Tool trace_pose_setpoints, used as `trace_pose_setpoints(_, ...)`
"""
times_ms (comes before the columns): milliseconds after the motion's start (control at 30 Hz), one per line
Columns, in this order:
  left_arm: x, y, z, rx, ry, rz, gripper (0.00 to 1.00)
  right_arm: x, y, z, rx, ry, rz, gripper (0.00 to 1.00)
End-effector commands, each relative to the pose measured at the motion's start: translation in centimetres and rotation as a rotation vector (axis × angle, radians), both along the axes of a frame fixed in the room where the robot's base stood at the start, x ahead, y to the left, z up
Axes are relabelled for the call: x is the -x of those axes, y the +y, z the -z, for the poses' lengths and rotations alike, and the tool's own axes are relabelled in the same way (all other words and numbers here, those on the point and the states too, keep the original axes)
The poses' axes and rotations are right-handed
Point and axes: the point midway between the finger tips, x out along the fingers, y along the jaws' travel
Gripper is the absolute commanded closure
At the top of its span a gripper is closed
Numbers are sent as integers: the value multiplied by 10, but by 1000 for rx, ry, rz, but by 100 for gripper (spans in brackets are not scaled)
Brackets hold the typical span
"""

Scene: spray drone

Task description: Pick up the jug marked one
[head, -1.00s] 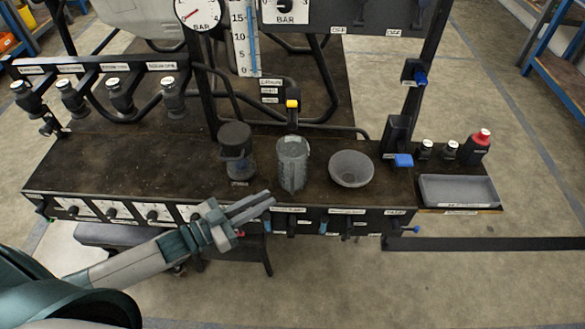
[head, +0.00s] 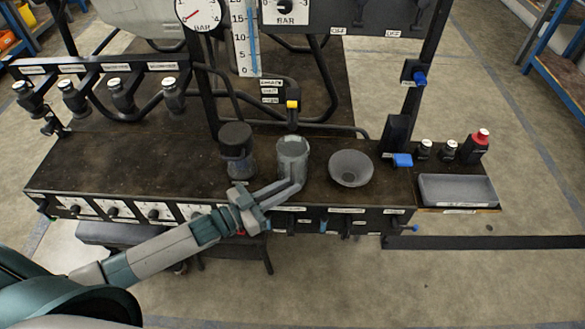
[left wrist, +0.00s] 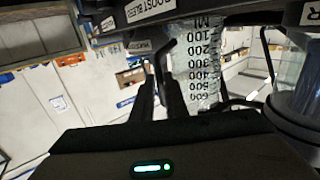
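A grey, see-through measuring jug (head: 292,160) stands upright on the dark bench top, between a dark-lidded jar (head: 237,152) and a grey bowl (head: 350,168). I cannot read a "one" on it. In the left wrist view the jug (left wrist: 197,65) shows an ML scale and stands just right of my fingers. My left gripper (head: 291,187) is at the bench's front edge, with its fingertips in front of the jug's lower part. My right gripper is out of view.
A grey tray (head: 457,190), small dark bottles and a red-capped bottle (head: 478,145) stand at the right. A valve with a yellow top (head: 292,104) and pipes rise behind the jug. The bench top left of the jar is clear.

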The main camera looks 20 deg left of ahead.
Motion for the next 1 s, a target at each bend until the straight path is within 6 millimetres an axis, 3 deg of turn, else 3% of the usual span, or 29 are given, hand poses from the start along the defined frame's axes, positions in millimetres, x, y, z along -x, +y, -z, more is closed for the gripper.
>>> trace_pose_setpoints(433,-40,-32,-1,1,-2,0,87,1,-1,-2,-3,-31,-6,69)
trace_pose_setpoints(1000,-43,-35,0,0,0,0,89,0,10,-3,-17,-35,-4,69)
